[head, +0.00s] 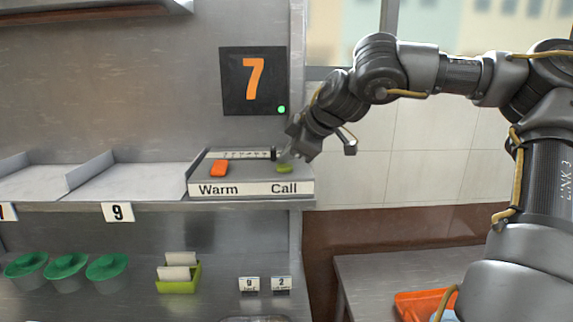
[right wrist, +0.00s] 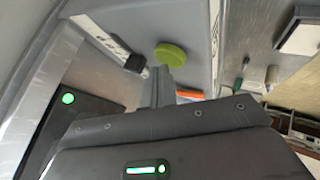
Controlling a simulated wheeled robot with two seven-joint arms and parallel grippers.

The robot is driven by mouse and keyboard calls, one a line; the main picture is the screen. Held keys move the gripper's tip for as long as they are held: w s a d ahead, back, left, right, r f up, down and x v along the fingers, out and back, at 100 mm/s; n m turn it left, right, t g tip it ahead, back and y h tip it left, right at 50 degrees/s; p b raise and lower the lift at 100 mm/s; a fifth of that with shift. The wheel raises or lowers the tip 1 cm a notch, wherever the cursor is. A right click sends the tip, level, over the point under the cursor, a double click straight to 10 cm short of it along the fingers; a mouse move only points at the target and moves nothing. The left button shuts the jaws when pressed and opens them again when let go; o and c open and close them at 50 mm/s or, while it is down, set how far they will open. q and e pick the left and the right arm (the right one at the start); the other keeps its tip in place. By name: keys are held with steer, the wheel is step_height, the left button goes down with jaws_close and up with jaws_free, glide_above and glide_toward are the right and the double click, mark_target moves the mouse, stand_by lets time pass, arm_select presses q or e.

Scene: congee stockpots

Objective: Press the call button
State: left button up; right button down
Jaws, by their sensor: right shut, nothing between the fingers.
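The call button is a green button (head: 284,169) on a grey panel box (head: 250,170), above the label "Call". It also shows in the right wrist view (right wrist: 172,53) as a round green cap. My right gripper (head: 284,157) is shut and empty, with its fingertips right by the green button. In the right wrist view the shut fingertips (right wrist: 162,72) point at the near edge of the button; I cannot tell whether they touch it. My left gripper is not in view.
An orange button (head: 219,168) sits left on the panel above "Warm". A scale with a black slider knob (head: 274,154) runs behind the buttons. A dark display (head: 240,70) reads 7, with a lit green lamp (head: 281,109).

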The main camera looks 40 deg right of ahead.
mark_target(289, 167)
steer(key=shift+r, duration=0.15)
steer(key=shift+r+p, duration=1.9)
steer(key=shift+r, duration=1.05)
